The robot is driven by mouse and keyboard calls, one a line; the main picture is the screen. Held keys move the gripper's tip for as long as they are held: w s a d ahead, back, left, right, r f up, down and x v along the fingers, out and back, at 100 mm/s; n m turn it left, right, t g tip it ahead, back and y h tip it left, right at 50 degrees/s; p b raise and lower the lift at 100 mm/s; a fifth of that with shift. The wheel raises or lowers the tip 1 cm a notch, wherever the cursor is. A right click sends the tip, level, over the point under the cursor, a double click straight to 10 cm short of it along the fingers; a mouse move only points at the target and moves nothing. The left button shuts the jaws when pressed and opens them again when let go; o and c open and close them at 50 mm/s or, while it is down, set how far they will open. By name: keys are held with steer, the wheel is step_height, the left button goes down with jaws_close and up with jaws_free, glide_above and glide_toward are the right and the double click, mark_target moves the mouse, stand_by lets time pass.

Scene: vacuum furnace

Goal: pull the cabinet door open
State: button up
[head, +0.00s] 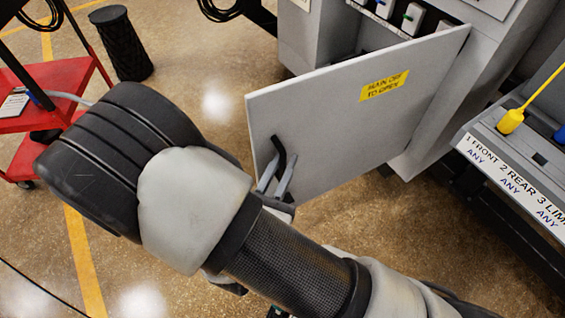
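The grey cabinet door (340,130), with a yellow label reading "MAIN OFF TO OPEN" (384,86), stands swung out from the cabinet (415,155). A gap above its top edge shows switches inside. A black handle (279,150) is on the door's outer face near its free left edge. My gripper (276,178) is at this handle, its two grey fingers on either side of the handle's lower part. The fingers look closed on it; my arm partly hides the gripper's base and the door's lower edge.
A red cart (62,75) stands at the left, with a black bin (122,45) behind it. At the right is a labelled panel (510,180) with a yellow plug (510,121). Open speckled floor (215,100) lies left of the door.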

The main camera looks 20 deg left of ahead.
steer(key=s+p, duration=0.1)
steer(key=s, duration=1.6)
steer(key=shift+s+d, duration=0.2)
steer(key=shift+d, duration=0.25)
